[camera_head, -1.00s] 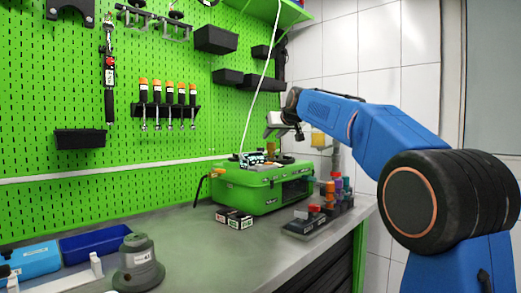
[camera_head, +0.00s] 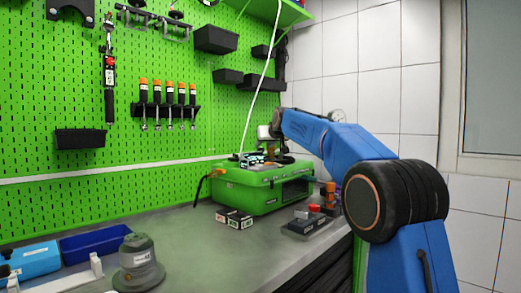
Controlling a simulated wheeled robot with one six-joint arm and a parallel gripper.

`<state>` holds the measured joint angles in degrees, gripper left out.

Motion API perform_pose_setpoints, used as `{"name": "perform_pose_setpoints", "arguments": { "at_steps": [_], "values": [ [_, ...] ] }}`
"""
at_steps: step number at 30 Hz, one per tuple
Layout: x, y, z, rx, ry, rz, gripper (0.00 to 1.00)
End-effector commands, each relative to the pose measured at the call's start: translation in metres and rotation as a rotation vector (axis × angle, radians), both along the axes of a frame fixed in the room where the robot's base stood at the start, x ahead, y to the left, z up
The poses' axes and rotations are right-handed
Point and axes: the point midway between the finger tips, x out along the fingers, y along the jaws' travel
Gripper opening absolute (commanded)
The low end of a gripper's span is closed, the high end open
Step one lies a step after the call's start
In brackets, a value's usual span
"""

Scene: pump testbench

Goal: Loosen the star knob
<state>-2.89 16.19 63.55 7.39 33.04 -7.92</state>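The green pump testbench case (camera_head: 262,192) stands on the grey workbench against the pegboard. A small dark device with a lit display (camera_head: 250,160) sits on its top. Small dark and brownish parts are on the top to the right of it. I cannot make out which of them is the star knob. My gripper (camera_head: 268,143) hangs just above the top of the case, at the end of my blue arm. Its fingers are small and partly hidden, so I cannot tell whether they are open or touch anything.
Small labelled boxes (camera_head: 234,218) lie in front of the case. A grey device (camera_head: 139,264) and a blue tray (camera_head: 95,243) are at the front left. The middle bench is clear.

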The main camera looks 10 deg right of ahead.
Motion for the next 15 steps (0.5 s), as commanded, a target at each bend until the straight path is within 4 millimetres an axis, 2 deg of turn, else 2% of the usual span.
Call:
{"name": "perform_pose_setpoints", "arguments": {
  "at_steps": [6, 15],
  "values": [
    [0.031, 0.004, -0.013, 0.000, 0.001, 0.000, 0.36],
    [0.052, 0.007, -0.021, 0.001, -0.001, 0.000, 0.36]
  ]
}}
